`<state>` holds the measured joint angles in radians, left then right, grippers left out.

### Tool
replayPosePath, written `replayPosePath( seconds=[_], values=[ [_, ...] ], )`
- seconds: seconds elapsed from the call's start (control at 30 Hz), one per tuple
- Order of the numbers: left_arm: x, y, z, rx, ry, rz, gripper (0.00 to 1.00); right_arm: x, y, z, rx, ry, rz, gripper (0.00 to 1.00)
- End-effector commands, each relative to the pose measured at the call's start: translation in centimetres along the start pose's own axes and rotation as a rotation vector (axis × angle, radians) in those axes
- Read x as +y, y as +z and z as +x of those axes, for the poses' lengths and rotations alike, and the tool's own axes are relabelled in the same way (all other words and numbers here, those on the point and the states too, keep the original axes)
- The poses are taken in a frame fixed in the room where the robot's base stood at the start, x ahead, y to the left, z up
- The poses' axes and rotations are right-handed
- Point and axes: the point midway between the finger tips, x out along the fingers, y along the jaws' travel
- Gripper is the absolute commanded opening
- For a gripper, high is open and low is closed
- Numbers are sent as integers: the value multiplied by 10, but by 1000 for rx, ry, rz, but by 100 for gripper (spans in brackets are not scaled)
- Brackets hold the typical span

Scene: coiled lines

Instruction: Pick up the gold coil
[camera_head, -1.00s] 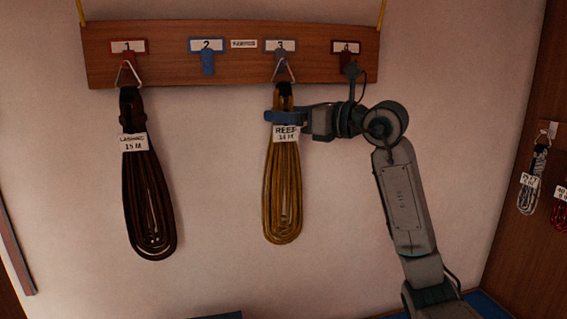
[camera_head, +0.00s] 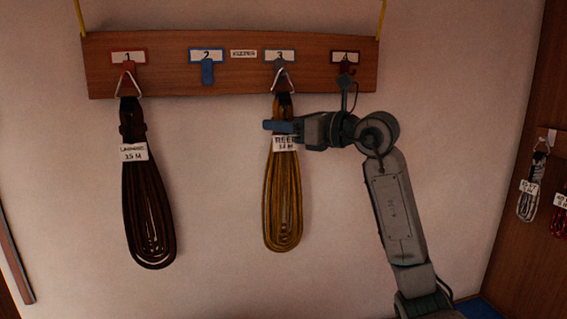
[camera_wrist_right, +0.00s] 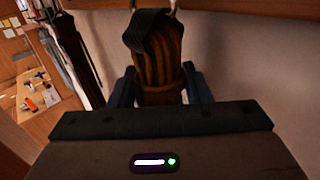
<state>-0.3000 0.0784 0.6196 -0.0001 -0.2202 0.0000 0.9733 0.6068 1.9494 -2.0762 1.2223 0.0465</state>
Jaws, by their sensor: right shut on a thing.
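The gold coil (camera_head: 283,205) hangs by a triangular metal ring from the grey hook numbered 3 on the wooden board. A white label with dark print is near its top, partly covered by my gripper. My right gripper (camera_head: 280,127) is shut on the coil's upper part, just above the label. In the right wrist view the coil's wrapped top (camera_wrist_right: 158,70) stands between the two dark fingers, with a black strap above it. The ring still appears to be on the hook. My left gripper is not in view.
A dark brown coil (camera_head: 148,200) hangs from red hook 1 at the left. More coils (camera_head: 528,200) hang on the right side wall.

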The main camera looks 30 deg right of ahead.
Motion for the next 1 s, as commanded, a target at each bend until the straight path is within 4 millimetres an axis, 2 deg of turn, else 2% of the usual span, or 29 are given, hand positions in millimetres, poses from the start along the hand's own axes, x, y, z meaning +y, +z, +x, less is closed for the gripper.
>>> replayPosePath(
  seconds=[0.57, 0.87, 1.0],
  values=[
    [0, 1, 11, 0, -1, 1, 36, 0, 16, 0, -3, 2, 0, 0],
    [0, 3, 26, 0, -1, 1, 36, 21, 14, -21, -3, 0, -4, 0],
    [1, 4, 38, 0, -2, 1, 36, 37, 13, -37, -4, 1, -5, 0]
  ],
)
